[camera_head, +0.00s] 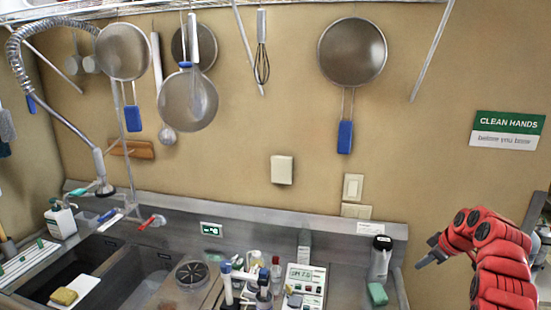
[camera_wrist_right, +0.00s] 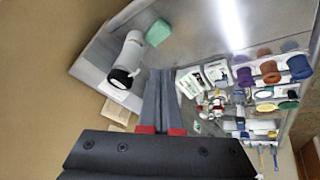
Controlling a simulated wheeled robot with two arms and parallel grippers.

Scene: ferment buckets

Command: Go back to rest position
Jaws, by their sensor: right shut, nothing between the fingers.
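My right gripper (camera_head: 421,263) is at the right of the head view, at the end of my red arm. It is up in the air, right of the steel canister (camera_head: 380,259) at the counter's right end. In the right wrist view its two dark fingers (camera_wrist_right: 160,75) lie together, shut and empty. My left gripper is not in view.
A metal counter (camera_head: 340,285) with a sink (camera_head: 135,280) runs along the wall. A green sponge (camera_head: 377,294) lies by the canister. Pans and a whisk (camera_head: 261,60) hang above. A sign (camera_head: 507,130) is at right.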

